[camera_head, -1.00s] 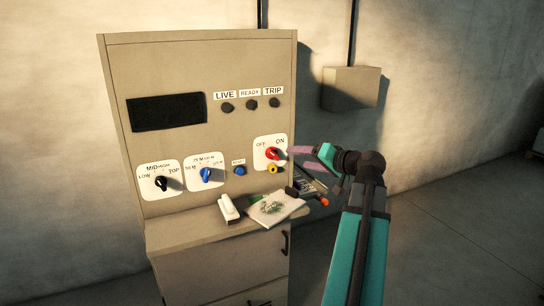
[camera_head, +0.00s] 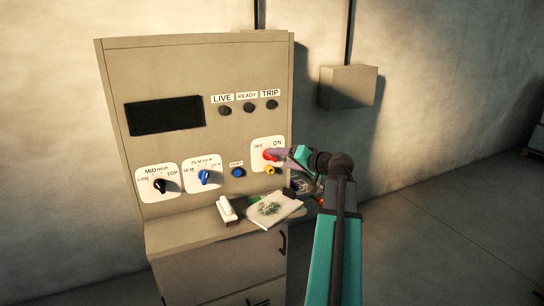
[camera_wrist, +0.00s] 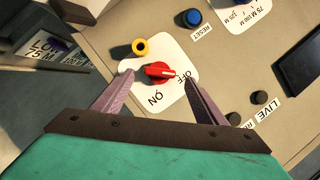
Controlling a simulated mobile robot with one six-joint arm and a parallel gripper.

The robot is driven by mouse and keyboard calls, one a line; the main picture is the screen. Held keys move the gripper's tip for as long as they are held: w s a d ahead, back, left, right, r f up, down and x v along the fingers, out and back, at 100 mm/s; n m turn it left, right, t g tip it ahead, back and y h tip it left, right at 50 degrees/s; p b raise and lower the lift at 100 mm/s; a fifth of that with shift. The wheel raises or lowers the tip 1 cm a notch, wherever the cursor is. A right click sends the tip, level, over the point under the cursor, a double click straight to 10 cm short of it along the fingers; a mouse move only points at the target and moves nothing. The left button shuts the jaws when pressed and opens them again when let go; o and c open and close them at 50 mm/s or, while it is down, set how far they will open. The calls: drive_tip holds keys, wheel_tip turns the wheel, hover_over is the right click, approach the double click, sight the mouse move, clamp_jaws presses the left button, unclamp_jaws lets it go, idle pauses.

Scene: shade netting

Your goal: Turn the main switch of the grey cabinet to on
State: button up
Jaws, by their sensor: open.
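The grey cabinet (camera_head: 200,65) stands upright against the wall. Its main switch is a red knob (camera_head: 268,154) on a white plate with OFF and ON labels, at the right of the panel. In the wrist view the red knob (camera_wrist: 158,71) has its white mark turned towards OFF. My gripper (camera_wrist: 159,77) is open, with one purple finger on each side of the knob; I cannot tell whether either touches it.
A blue RESET button (camera_head: 238,172), a blue selector (camera_head: 205,177) and a black selector (camera_head: 160,186) are to the left. A white block (camera_head: 227,209) and a pad (camera_head: 272,211) lie on the ledge below.

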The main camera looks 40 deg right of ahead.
sight(272, 158)
drive_tip(key=shift+p+x, duration=0.7)
drive_tip(key=shift+x, duration=2.05)
drive_tip(key=c, duration=1)
